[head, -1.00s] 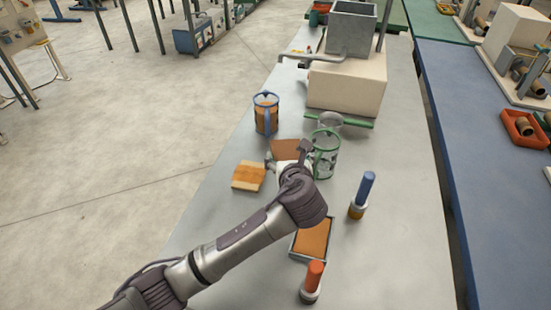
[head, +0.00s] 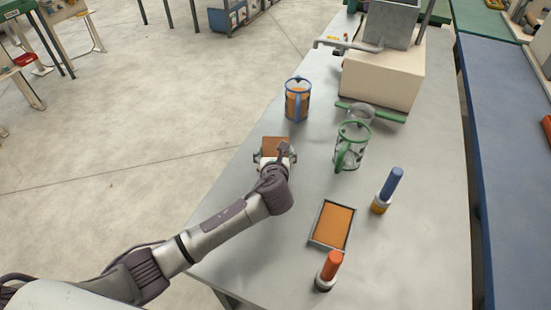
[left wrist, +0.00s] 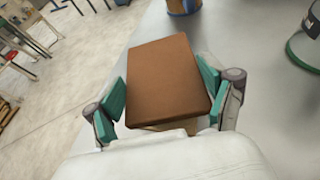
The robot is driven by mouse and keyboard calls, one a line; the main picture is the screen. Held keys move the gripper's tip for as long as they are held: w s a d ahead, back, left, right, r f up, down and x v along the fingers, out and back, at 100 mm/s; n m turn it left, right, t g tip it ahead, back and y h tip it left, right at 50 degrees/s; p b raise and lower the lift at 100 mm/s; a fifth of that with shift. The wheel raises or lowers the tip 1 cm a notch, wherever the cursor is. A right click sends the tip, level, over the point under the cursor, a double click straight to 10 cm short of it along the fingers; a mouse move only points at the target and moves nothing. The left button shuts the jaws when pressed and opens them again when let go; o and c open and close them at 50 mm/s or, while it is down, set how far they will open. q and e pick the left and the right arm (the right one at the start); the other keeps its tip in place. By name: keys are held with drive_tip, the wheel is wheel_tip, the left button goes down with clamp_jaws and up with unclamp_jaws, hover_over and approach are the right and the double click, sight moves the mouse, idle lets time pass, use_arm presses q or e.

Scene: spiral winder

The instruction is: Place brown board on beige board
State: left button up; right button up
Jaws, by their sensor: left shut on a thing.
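The brown board (head: 275,144) is held in my left gripper (head: 275,156), over the left edge of the table. In the left wrist view the brown board (left wrist: 167,78) lies flat between the teal pads of my left gripper (left wrist: 163,98), which is shut on it. A tan strip of the beige board (left wrist: 157,127) shows just below the brown board's near edge. The rest of the beige board is hidden under the brown board and the gripper. I cannot tell whether the two boards touch. My right gripper is not in view.
A blue-framed jug (head: 297,100) stands behind the boards, and a green-framed jug (head: 350,147) to their right. A tray with an orange pad (head: 332,225), a red-handled tool (head: 329,268) and a blue-handled tool (head: 388,188) stand nearer.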

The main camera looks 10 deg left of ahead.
use_arm(q)
drive_tip(key=shift+f, duration=1.25)
drive_tip(key=shift+f, duration=0.15)
drive_tip(key=o, duration=1)
drive_tip(key=shift+r, duration=0.2)
drive_tip(key=v, duration=1.2)
drive_tip(key=shift+r, duration=0.1)
drive_tip(key=shift+d, duration=0.1)
